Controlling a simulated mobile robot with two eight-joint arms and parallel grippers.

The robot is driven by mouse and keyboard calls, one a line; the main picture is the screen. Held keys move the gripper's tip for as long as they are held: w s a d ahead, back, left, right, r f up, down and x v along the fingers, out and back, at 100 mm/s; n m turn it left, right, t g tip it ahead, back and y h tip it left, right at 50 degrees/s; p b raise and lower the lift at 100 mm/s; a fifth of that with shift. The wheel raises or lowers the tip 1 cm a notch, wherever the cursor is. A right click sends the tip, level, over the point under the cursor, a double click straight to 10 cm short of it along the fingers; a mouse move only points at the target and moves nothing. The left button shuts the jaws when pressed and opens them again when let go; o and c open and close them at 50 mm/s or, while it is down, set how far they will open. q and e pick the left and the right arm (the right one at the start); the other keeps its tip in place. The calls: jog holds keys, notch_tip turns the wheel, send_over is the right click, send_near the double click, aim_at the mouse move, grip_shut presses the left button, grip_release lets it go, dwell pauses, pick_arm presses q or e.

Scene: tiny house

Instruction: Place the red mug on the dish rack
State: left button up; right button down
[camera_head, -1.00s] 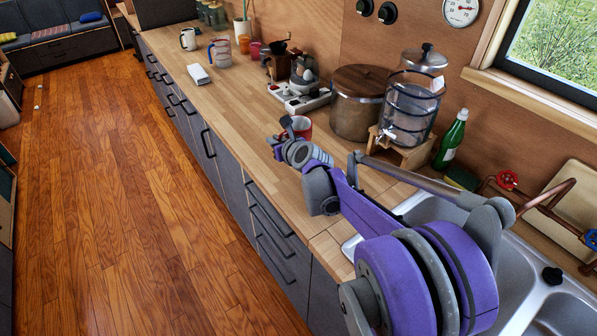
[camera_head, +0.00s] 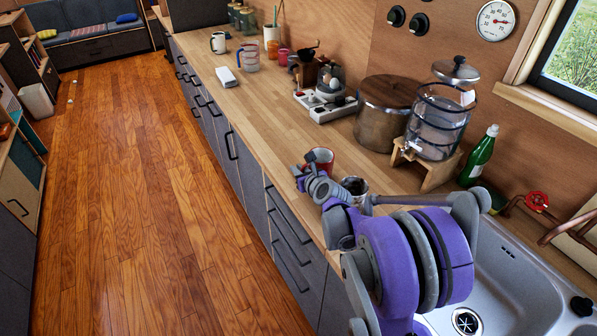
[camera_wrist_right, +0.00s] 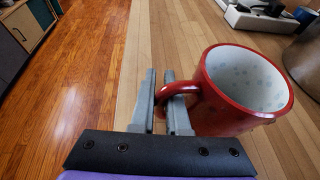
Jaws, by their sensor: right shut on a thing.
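The red mug (camera_head: 321,158) is at my right gripper (camera_head: 306,168), above the wooden counter near its front edge. In the right wrist view the mug (camera_wrist_right: 238,95) is red outside and pale with spots inside, and looks empty. Its opening faces up, somewhat tilted in the picture. The fingers of my right gripper (camera_wrist_right: 160,78) are shut on its handle, with the body to their right. I cannot tell how far the mug is above the counter. My left gripper and the dish rack are not in view.
A dark-mouthed cup (camera_head: 354,186) stands close beside my right arm. A large pot (camera_head: 385,120), a glass dispenser (camera_head: 437,122) on a wooden stand and a green bottle (camera_head: 479,157) stand behind. The sink (camera_head: 510,275) is at lower right. The counter's middle (camera_head: 265,115) is clear.

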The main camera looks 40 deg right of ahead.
jog(key=shift+f, duration=0.2)
jog(key=shift+f, duration=0.2)
jog(key=c, duration=0.9)
grip_release()
jog(key=shift+r, duration=0.1)
